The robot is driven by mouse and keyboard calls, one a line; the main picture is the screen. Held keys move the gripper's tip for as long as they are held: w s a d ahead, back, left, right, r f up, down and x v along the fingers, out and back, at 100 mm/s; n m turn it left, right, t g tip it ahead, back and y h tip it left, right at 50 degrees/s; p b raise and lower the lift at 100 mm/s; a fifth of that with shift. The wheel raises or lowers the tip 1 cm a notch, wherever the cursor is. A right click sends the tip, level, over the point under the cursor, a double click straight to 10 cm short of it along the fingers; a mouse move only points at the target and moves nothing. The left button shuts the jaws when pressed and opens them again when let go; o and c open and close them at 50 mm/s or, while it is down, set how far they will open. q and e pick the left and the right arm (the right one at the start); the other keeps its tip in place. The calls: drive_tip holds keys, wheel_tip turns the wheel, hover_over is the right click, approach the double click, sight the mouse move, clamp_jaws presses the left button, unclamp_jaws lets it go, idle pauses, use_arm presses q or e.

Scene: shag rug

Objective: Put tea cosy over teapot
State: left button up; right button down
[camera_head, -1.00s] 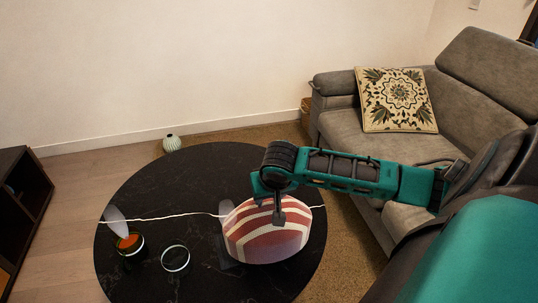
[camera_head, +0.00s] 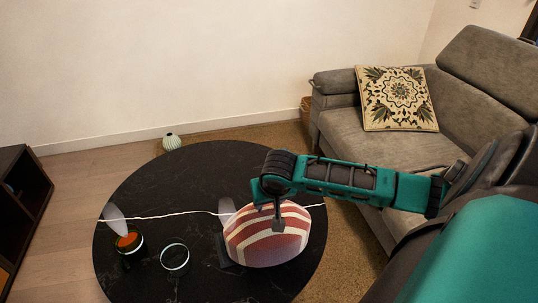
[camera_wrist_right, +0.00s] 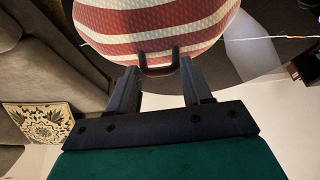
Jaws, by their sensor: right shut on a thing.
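The tea cosy (camera_head: 266,238) is a dome with red and white stripes, at the right side of the round black table. My right gripper (camera_head: 277,212) is above it, shut on the dark loop at its top. In the right wrist view the loop sits between the fingers of my right gripper (camera_wrist_right: 157,78), with the striped cosy (camera_wrist_right: 150,25) beyond. I see no teapot that I can make out; whether one is under the cosy is hidden. My left gripper is not in view.
A white cord (camera_head: 160,216) crosses the table. A sofa (camera_head: 370,150) stands right. The table's back is clear.

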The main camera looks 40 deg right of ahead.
drive_tip(key=shift+c, duration=2)
unclamp_jaws()
drive_tip(key=shift+o, duration=0.4)
drive_tip(key=o, duration=0.3)
